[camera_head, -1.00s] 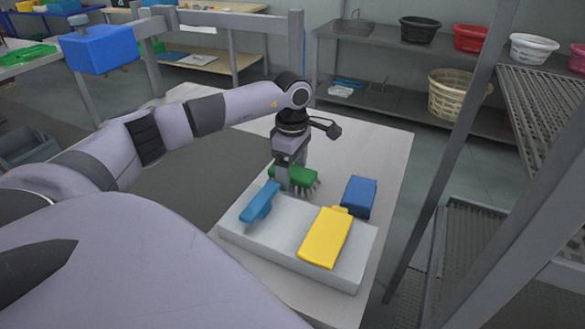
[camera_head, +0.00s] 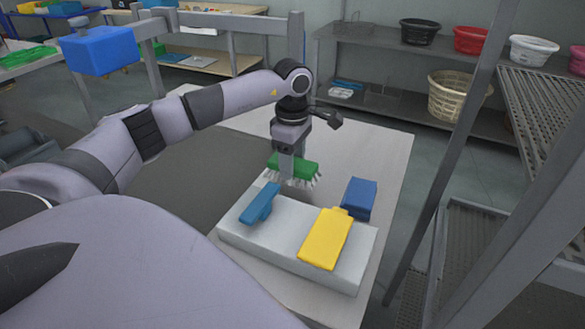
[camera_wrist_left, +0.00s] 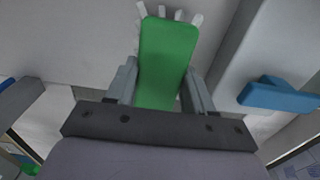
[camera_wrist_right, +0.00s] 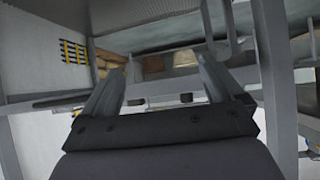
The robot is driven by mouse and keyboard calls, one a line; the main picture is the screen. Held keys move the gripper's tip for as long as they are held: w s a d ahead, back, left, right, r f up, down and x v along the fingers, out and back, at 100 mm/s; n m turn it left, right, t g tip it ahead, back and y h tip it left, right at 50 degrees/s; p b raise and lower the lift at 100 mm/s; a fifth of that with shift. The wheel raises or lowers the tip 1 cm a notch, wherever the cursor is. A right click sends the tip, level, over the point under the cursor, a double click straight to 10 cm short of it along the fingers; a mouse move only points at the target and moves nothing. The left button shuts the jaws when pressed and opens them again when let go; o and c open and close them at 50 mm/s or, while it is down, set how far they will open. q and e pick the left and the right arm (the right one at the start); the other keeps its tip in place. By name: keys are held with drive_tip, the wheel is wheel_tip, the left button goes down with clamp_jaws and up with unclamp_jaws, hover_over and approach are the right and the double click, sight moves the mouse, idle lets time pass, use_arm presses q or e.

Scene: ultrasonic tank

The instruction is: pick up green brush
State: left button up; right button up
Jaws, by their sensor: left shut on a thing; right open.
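The green brush (camera_head: 304,167) has a green back and pale bristles along its lower edge. My left gripper (camera_head: 290,172) is shut on it from above, just behind the white block on the table. The brush looks raised a little above the tabletop. In the left wrist view, the green brush (camera_wrist_left: 167,60) lies between the two fingers of my left gripper (camera_wrist_left: 163,85), with bristle tips showing at its far end. My right gripper (camera_wrist_right: 157,85) is open and empty in the right wrist view; a shelf frame is beyond it.
A white block (camera_head: 285,252) on the table (camera_head: 385,150) bears a blue brush-like tool (camera_head: 262,203) and a yellow block-like tool (camera_head: 327,237). A dark blue block (camera_head: 359,198) stands beside it. Metal shelving (camera_head: 455,150) rises on the right. The table's far part is clear.

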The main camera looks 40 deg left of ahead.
use_arm(q)
wheel_tip(320, 180, up, 17)
drive_tip(key=p, duration=0.1)
drive_tip(key=shift+r, duration=0.15)
drive_tip(key=shift+o, duration=0.6)
